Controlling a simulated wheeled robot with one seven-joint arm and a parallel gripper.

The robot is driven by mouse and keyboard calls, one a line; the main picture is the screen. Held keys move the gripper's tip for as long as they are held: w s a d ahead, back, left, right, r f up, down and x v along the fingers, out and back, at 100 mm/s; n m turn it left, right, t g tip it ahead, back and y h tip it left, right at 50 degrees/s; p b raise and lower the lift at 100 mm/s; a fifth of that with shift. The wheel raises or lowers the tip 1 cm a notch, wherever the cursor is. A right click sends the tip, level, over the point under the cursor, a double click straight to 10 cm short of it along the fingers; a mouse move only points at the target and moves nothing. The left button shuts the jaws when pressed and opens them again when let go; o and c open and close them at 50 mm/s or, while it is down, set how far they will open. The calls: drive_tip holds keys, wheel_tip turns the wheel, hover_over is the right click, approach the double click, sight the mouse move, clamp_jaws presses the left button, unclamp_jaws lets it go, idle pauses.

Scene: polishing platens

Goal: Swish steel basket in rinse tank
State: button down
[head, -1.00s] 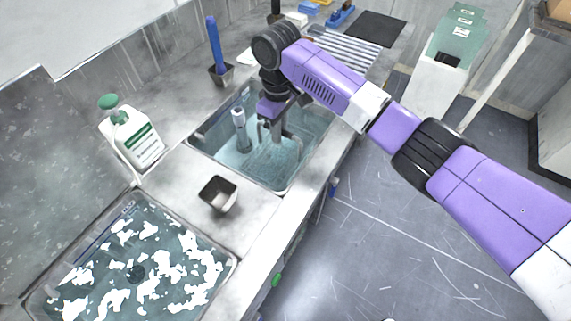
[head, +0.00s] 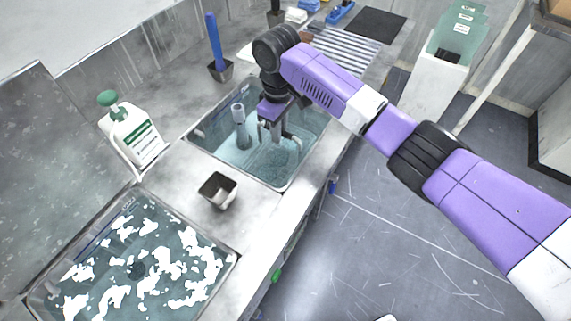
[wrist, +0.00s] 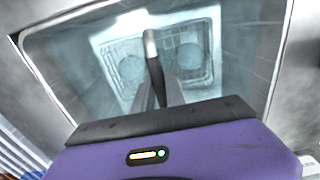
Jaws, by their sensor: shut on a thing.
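The rinse tank (head: 219,146) is a rectangular sink of clear bluish water in the middle of the counter. My gripper (head: 275,138) points down over and into this tank. In the wrist view, my gripper (wrist: 158,98) is shut on the upright handle of the steel basket (wrist: 197,38). The basket is a wire basket under the water, with two round pale shapes showing inside it. In the head view, the basket (head: 275,154) shows only faintly through the water below my gripper.
A grey standpipe (head: 241,130) stands in the tank to the left of my gripper. A second sink (head: 232,262) with white foam lies at the lower left. A small dark cup (head: 218,190), a white bottle with green pump (head: 131,132) and a blue-handled brush (head: 214,42) stand on the counter.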

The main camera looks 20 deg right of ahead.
wheel_tip(320, 180, up, 18)
drive_tip(key=p, duration=1.6)
drive_tip(key=shift+f, duration=0.15)
drive_tip(key=shift+d, duration=0.1)
idle(1.0)
